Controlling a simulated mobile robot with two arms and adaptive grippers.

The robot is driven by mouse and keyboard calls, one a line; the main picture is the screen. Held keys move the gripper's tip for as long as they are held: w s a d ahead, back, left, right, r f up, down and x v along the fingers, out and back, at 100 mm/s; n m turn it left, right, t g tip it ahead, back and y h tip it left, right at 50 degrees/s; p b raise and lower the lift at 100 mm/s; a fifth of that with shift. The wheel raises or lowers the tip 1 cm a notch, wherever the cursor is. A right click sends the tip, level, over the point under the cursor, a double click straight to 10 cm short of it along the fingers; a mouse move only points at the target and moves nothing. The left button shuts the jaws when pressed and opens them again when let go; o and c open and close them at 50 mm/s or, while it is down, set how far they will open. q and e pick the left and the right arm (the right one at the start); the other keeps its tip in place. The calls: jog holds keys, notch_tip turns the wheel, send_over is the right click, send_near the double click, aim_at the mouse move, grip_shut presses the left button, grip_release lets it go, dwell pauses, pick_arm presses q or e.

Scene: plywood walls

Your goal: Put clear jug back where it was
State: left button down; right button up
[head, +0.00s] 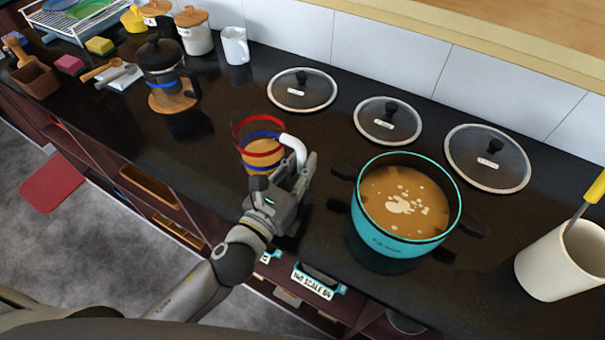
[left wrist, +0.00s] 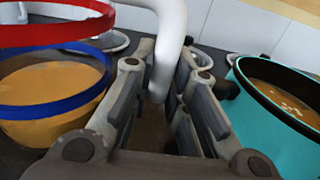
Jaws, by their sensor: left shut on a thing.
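The clear jug (head: 262,151) has a red ring at its rim, a blue ring below it, orange-brown liquid inside and a white handle. It is upright at the middle of the black counter in the head view. My left gripper (head: 297,160) is shut on the white handle, from the right of the jug. In the left wrist view the handle (left wrist: 166,50) runs down between the fingers, with the jug's body (left wrist: 50,105) to the left. I cannot tell whether the jug's base touches the counter. My right gripper is not in view.
A turquoise pot (head: 395,246) of brown soup stands close right of the gripper. Glass lids (head: 300,92) lie along the wall. A French press (head: 165,72) on a wooden coaster, a white mug (head: 235,45) and canisters stand left. A white utensil crock (head: 560,262) stands far right.

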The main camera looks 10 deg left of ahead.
pick_arm(q)
jog(key=shift+w+d+f, duration=0.1)
jog(key=shift+w+f, duration=0.15)
jog(key=shift+f+b, duration=0.45)
jog(key=shift+f, duration=1.1)
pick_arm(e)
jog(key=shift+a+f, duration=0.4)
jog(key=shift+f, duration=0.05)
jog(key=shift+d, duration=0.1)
pick_arm(q)
jog(key=shift+f, duration=0.15)
jog(key=c, duration=1.4)
grip_release()
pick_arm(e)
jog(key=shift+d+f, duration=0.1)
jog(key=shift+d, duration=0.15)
